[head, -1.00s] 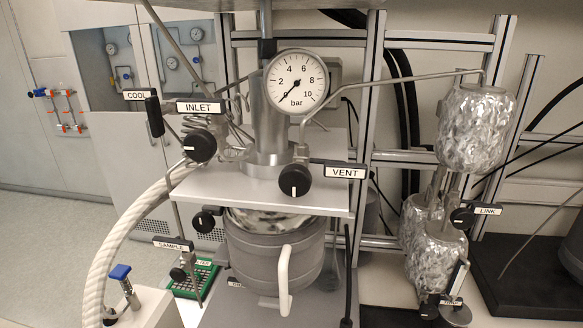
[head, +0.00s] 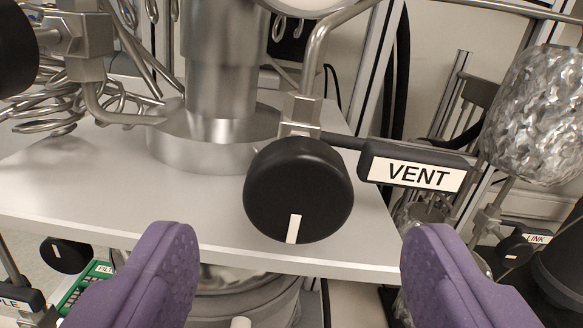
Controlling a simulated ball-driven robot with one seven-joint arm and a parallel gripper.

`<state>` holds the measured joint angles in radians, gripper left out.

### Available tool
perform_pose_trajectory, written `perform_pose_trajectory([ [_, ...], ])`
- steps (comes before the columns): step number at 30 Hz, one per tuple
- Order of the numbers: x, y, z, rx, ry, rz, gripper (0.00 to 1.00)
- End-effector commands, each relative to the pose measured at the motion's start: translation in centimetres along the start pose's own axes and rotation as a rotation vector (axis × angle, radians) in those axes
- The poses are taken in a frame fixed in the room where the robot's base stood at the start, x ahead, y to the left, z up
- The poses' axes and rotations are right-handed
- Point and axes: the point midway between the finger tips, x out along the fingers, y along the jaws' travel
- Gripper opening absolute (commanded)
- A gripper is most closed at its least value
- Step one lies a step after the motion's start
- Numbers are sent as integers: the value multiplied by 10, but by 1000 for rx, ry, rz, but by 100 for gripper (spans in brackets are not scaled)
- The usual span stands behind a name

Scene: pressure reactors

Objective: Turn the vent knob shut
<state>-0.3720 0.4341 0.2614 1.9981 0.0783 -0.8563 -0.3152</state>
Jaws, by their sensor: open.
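The vent knob (head: 298,185) is a round black knob with a white mark, which points down. It sits on a metal valve at the front edge of the reactor's plate. A black tag reading VENT (head: 418,175) sticks out to its right. My gripper (head: 292,255) shows as two purple fingers, wide open, at the bottom of the view. One finger is to the lower left of the knob and the other to its lower right. Neither finger appears to touch the knob, and nothing is between the fingertips.
The grey plate (head: 90,190) carries a metal cylinder (head: 222,75). Another black knob (head: 15,50) is at the upper left, by coiled tubing. A foil-wrapped vessel (head: 540,115) stands at the right. The LINK knob (head: 515,247) and a smaller black knob (head: 66,255) sit lower down.

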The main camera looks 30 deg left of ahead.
Motion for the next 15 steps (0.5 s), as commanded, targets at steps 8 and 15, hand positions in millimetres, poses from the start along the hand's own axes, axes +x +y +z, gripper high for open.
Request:
perform_pose_trajectory([
  [8, 46, 0, -1, 1, -1, 0, 72],
  [15, 56, 1, -1, 0, 1, 0, 72],
])
